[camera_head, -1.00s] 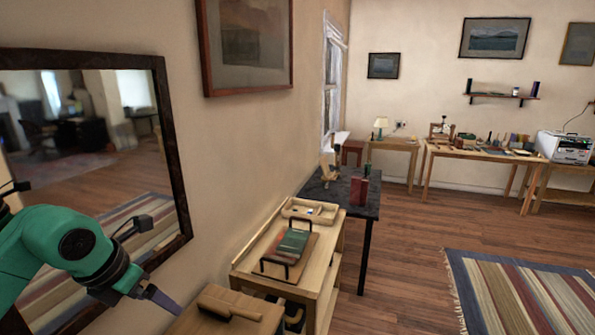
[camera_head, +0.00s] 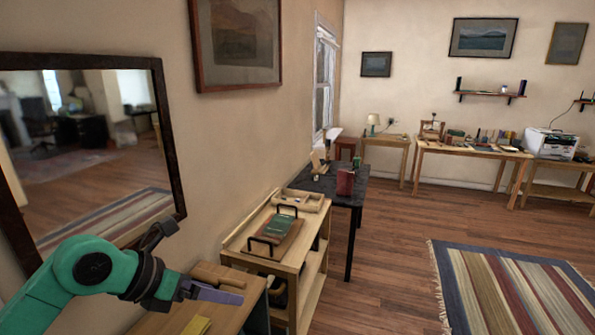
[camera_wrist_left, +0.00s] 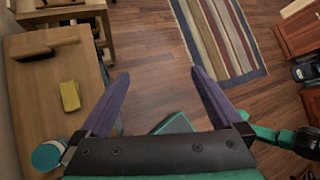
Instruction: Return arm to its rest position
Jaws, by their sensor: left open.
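My left arm is teal and comes in from the lower left of the head view. Its gripper (camera_head: 215,292) has purple fingers and is above the near wooden table (camera_head: 240,312). In the left wrist view the gripper (camera_wrist_left: 160,88) shows two purple fingers spread wide, with nothing between them but the view of the floor. A teal part at the right of the wrist view looks like my own body. My right gripper does not show clearly in any view.
The near table holds a wooden brush (camera_wrist_left: 45,46), a yellow block (camera_wrist_left: 70,96) and a teal-lidded jar (camera_wrist_left: 48,155). Beyond stand a wooden cart (camera_head: 303,258) with a book on a tray, and a dark table (camera_head: 352,192). A mirror (camera_head: 177,190) hangs left. The floor at right is open.

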